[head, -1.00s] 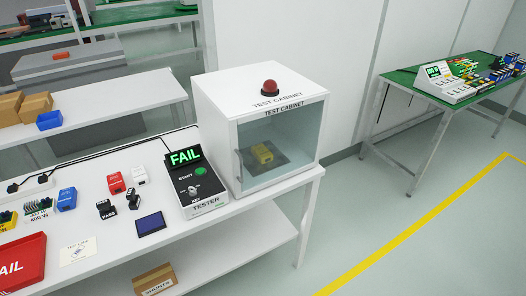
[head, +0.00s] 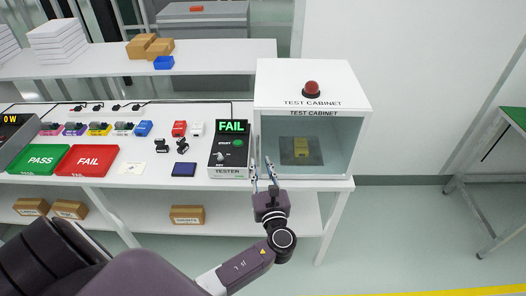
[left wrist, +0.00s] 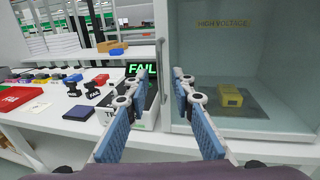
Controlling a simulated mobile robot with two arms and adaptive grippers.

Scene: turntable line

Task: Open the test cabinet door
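The white test cabinet (head: 312,90) stands at the right end of the bench, with a red dome on top. Its glass door (head: 335,150) looks shut, and a yellow block (head: 301,147) shows inside on a dark pad. The upright door handle (left wrist: 162,62) is at the door's left edge in the left wrist view. My left gripper (head: 264,166) is in front of that edge. Its blue-padded fingers (left wrist: 158,85) are open, and the handle appears between them in the picture. I cannot tell whether they touch it. My right gripper is not in view.
The tester (head: 230,155) reading FAIL stands just left of the cabinet, close to my left gripper. A red FAIL tray (head: 88,160) and green PASS tray (head: 38,160) lie further left.

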